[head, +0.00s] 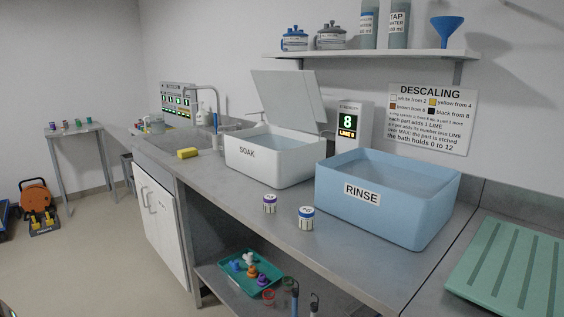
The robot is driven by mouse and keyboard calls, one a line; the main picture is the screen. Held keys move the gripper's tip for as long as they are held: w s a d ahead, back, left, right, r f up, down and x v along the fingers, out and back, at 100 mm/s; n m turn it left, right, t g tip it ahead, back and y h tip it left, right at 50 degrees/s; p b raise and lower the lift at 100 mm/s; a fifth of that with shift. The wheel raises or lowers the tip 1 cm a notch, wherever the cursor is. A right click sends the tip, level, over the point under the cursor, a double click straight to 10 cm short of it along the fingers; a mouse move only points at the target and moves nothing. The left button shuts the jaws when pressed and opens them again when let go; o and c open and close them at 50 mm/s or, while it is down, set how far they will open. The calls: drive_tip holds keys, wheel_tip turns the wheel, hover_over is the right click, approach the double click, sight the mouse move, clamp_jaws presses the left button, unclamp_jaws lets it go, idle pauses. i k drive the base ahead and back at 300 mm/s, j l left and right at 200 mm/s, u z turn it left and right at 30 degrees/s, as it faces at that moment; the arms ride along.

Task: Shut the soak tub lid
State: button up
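The soak tub (270,163) is a white box labelled SOAK on the grey counter, with bluish liquid inside. Its lid (289,96) is pale grey-white and stands open, raised at the tub's back edge and leaning slightly back toward the wall. Nothing lies across the tub's opening. My gripper is not in the head view.
A blue tub (420,210) labelled RINSE stands right of the soak tub. Two small jars (270,204) (306,218) stand in front on the counter (240,210). A display unit (347,125) reads 8, right of the lid. A shelf (375,54) hangs above. A yellow sponge (187,153) lies left.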

sight(290, 99)
drive_tip(key=i+j, duration=0.3)
drive_tip(key=i+j+z, duration=0.1)
drive_tip(key=z, duration=0.35)
drive_tip(key=j+z, duration=0.4)
drive_tip(key=i+j+z, duration=0.1)
drive_tip(key=j+z, duration=0.15)
drive_tip(key=j, duration=0.2)
drive_tip(key=j+z, duration=0.2)
drive_tip(key=j, duration=0.3)
drive_tip(key=j+z, duration=0.2)
drive_tip(key=j, duration=0.85)
